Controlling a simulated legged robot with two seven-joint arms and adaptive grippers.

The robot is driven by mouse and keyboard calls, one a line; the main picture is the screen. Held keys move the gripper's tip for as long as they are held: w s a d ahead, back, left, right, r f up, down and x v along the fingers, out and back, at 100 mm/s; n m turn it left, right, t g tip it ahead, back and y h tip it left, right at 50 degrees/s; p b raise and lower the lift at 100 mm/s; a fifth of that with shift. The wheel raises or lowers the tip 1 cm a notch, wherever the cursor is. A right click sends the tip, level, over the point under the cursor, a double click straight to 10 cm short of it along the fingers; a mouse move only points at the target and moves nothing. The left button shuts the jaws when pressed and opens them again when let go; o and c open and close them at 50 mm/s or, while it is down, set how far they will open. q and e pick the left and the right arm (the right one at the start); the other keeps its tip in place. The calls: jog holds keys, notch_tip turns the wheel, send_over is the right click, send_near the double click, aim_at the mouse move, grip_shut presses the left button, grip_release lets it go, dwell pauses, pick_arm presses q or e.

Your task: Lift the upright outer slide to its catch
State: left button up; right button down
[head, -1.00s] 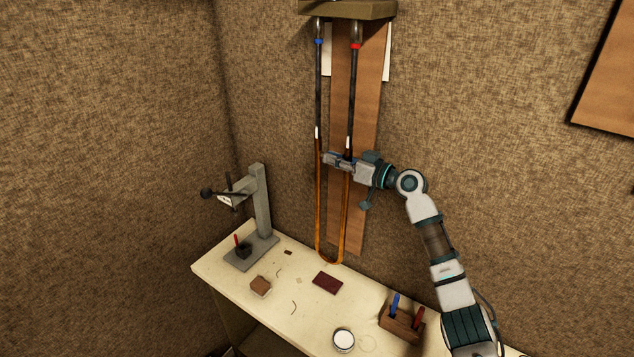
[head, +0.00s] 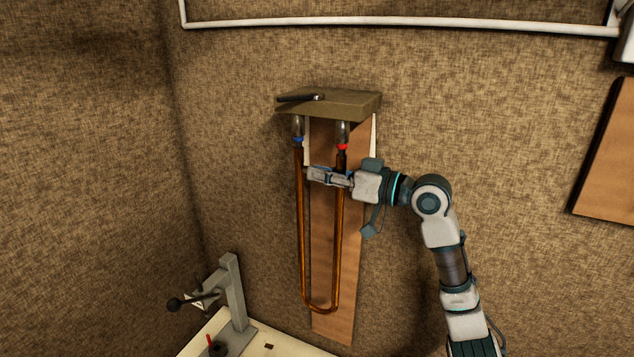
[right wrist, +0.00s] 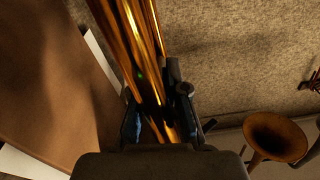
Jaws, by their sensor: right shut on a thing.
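The copper-coloured outer slide (head: 300,230) hangs upright as a long U against a wooden backboard (head: 332,325). Its upper ends are just below the blue band (head: 298,139) and red band (head: 342,147), under an olive bracket (head: 350,104). A dark bar (head: 300,98) lies on the bracket; I cannot tell whether it is the catch. My right gripper (head: 326,177) is shut on the slide near its top. In the right wrist view, brass tubes (right wrist: 137,45) run between its fingers (right wrist: 158,112). The fingers hide part of the slide. My left gripper is not in view.
A grey stand with a black-knobbed arm (head: 233,290) stands on the pale bench (head: 285,343) at lower left. A white pipe (head: 400,21) crosses the wall above. The right wrist view shows a brass bell (right wrist: 275,137) at right.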

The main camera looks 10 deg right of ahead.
jog(key=shift+r, duration=0.65)
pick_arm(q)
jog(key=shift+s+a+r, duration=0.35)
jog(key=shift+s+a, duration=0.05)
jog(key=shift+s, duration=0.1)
pick_arm(e)
jog(key=shift+d+r, duration=0.15)
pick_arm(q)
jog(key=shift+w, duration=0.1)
pick_arm(e)
jog(key=c, duration=1.2)
grip_release()
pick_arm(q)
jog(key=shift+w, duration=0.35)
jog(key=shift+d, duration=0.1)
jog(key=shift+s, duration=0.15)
pick_arm(e)
jog(key=v, duration=1.2)
jog(key=shift+d, duration=0.25)
jog(key=shift+w+a, duration=0.15)
jog(key=shift+a, duration=0.05)
